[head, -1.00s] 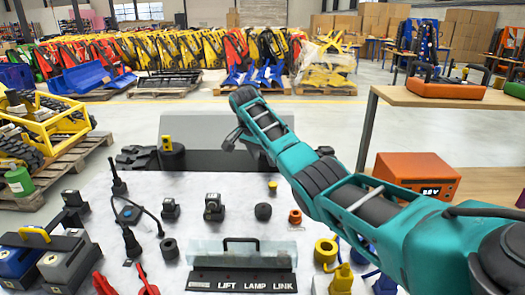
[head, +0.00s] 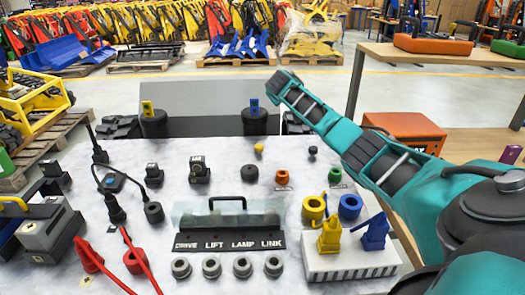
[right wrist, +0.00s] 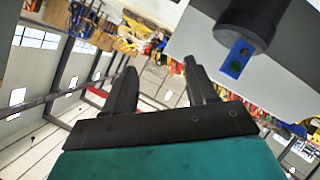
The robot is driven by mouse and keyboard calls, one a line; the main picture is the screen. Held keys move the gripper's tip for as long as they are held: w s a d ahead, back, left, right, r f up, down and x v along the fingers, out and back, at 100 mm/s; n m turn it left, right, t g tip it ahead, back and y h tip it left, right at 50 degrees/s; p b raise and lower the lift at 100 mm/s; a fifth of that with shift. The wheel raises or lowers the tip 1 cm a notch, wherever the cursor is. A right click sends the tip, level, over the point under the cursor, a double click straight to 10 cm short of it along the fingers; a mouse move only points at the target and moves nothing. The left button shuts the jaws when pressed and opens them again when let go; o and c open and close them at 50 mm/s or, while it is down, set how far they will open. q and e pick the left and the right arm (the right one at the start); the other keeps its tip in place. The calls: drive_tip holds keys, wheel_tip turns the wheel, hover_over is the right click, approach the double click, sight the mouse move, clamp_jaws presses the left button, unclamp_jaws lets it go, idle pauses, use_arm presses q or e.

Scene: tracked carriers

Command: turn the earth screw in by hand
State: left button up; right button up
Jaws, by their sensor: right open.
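I cannot tell which part is the earth screw. Small round parts stand on the light board (head: 130,215): a yellow knob (head: 259,149), a black knob (head: 313,151), an orange ring (head: 282,177) and a green ring (head: 335,175). My right gripper (right wrist: 161,66) is open and empty in the right wrist view. A black post with a blue tab (right wrist: 238,58) is beside it, apart from the fingers. In the head view that post (head: 254,120) stands behind the board, and my right arm reaches over from the right; its fingers cannot be made out. My left gripper is not in view.
A clear cover with a black handle (head: 227,203) stands behind a label strip (head: 228,242), with several grey sockets in front. Yellow (head: 329,235) and blue (head: 373,232) plugs stand on a ribbed block (head: 350,265). Red clamps (head: 135,262) lie front left. An orange box (head: 405,130) stands right.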

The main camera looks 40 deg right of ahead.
drive_tip(key=d+n+t+b, duration=0.1)
drive_tip(key=d+n+t, duration=0.25)
drive_tip(key=n, duration=0.45)
drive_tip(key=n+t+y+b, duration=0.1)
drive_tip(key=n+y+b, duration=0.2)
drive_tip(key=n+y, duration=0.95)
drive_tip(key=n+y+b, duration=0.3)
drive_tip(key=n, duration=1.9)
approach(260, 146)
drive_tip(key=x, duration=0.7)
drive_tip(key=shift+a+f+p, duration=0.1)
drive_tip(key=shift+a+p, duration=0.05)
drive_tip(key=shift+p, duration=0.2)
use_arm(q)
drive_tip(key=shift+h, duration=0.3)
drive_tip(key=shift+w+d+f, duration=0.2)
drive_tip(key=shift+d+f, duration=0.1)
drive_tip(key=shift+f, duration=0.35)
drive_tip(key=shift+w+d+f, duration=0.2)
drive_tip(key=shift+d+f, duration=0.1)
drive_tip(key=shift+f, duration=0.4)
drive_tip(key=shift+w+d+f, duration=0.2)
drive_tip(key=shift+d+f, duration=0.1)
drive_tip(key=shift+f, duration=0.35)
use_arm(e)
drive_tip(key=shift+x, duration=0.75)
